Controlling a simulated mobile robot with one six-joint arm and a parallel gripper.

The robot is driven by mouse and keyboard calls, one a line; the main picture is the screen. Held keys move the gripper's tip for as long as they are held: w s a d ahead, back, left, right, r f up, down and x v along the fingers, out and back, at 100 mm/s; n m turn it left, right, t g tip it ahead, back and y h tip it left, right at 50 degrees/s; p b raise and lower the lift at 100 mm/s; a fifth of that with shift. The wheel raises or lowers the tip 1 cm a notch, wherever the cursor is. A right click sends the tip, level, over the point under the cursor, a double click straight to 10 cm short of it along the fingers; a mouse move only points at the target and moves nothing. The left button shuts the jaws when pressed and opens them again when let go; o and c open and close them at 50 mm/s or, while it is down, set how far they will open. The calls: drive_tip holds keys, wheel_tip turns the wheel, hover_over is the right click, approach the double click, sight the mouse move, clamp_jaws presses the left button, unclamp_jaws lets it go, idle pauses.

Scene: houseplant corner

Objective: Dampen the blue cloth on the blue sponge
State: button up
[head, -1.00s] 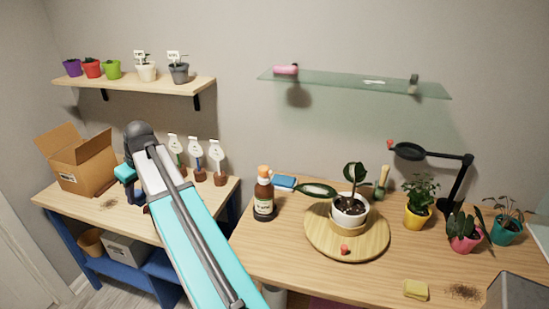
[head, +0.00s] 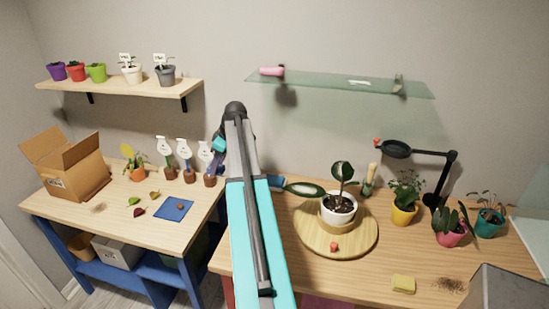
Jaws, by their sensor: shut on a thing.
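My gripper (head: 218,146) is mostly hidden at the far end of my arm, in front of the gap between the two tables. It is shut on a dark blue, limp-looking thing (head: 215,162), which looks like the blue cloth. It hangs in the air beside the right-hand plant label on the left table. The blue sponge (head: 277,183) lies at the back of the right table, just right of my arm, with its left part hidden. The cloth and sponge are apart.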

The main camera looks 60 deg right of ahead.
drive_tip(key=s+d+f+n+p, duration=0.1)
drive_tip(key=s+d+f, duration=0.1)
drive_tip(key=s+d, duration=1.2)
drive_tip(key=d, duration=0.4)
drive_tip(key=shift+s+y, duration=0.25)
drive_tip(key=shift+y, duration=0.05)
drive_tip(key=shift+d+f, duration=0.1)
drive_tip(key=shift+f, duration=0.2)
drive_tip(key=shift+f+b, duration=1)
drive_tip(key=shift+f, duration=1.8)
drive_tip(key=shift+f+b, duration=0.3)
drive_tip(key=shift+f, duration=0.25)
drive_tip(key=shift+r, duration=0.15)
wheel_tip(320, 180, up, 7)
drive_tip(key=p, duration=0.2)
drive_tip(key=shift+w, duration=0.1)
